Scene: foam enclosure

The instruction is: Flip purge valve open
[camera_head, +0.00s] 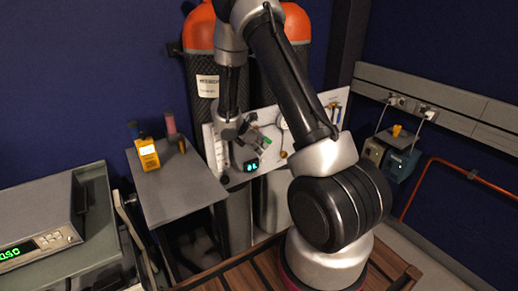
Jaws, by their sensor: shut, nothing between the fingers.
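My gripper and arm hide part of the panel, and I cannot tell whether the gripper touches anything there.
Orange-topped cylinders (199,31) stand behind the panel. A grey side table (180,190) with a yellow handheld meter (148,153) is to the left. A bench instrument (40,225) with a green display is at far left. Boxes (400,163) hang on the right wall beside a copper pipe (440,162).

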